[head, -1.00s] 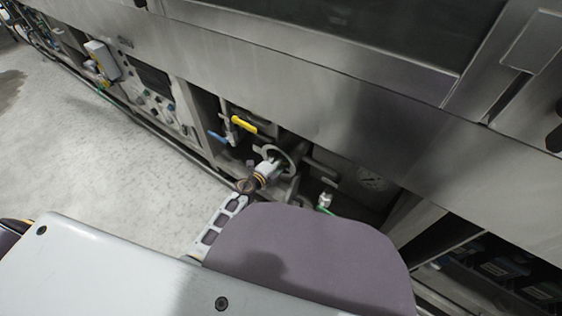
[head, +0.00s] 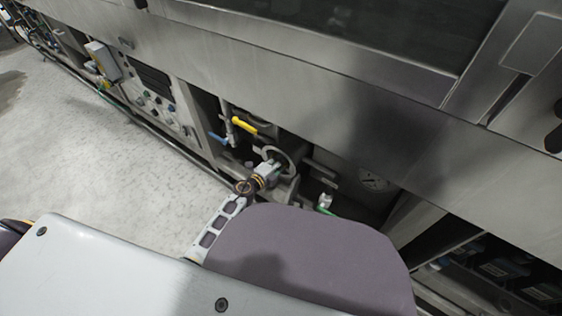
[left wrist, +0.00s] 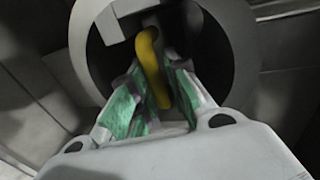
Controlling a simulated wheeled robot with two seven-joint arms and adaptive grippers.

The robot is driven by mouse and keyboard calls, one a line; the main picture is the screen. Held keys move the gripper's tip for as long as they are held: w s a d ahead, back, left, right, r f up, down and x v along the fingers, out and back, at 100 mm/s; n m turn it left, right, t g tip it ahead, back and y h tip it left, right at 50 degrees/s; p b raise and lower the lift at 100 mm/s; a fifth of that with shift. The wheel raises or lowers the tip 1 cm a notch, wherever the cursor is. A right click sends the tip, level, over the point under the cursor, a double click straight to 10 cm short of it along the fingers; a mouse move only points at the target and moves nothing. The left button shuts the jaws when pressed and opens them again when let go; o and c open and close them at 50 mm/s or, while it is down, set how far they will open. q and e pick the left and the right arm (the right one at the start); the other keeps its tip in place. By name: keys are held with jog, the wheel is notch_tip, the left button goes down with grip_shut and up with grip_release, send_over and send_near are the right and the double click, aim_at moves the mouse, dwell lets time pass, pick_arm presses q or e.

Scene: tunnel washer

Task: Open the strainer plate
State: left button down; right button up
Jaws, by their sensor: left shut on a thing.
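In the left wrist view, a curved yellow handle (left wrist: 150,48) stands in front of a round grey ring (left wrist: 232,55) with a dark inside. I take this to be the strainer plate, but its face is mostly hidden. My left gripper (left wrist: 156,76), with green finger pads, is shut on the yellow handle, one finger on each side of it. In the head view my left gripper (head: 277,168) reaches into the low bay under the machine, at a pale round rim (head: 290,157). The handle is hidden there. My right gripper is not in view.
A yellow valve lever (head: 243,124) and a blue lever (head: 219,138) sit on pipes left of the gripper. The steel machine front (head: 270,75) overhangs the bay. The floor (head: 95,165) at left is clear.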

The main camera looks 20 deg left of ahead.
pick_arm(q)
jog(key=f+v, duration=0.2)
jog(key=v, duration=1)
jog(key=s+f+v, duration=0.1)
jog(key=f+v, duration=0.2)
jog(key=v, duration=1)
jog(key=shift+s+f+p, duration=0.25)
jog(key=shift+f+p, duration=0.1)
jog(key=shift+f, duration=0.2)
jog(key=shift+d, duration=0.1)
jog(key=c, duration=1.5)
grip_release()
jog(key=shift+c, duration=0.2)
jog(key=shift+o, duration=0.3)
jog(key=shift+w+r, duration=0.1)
jog(key=shift+w+r, duration=0.1)
jog(key=shift+r, duration=0.05)
jog(key=v, duration=1.2)
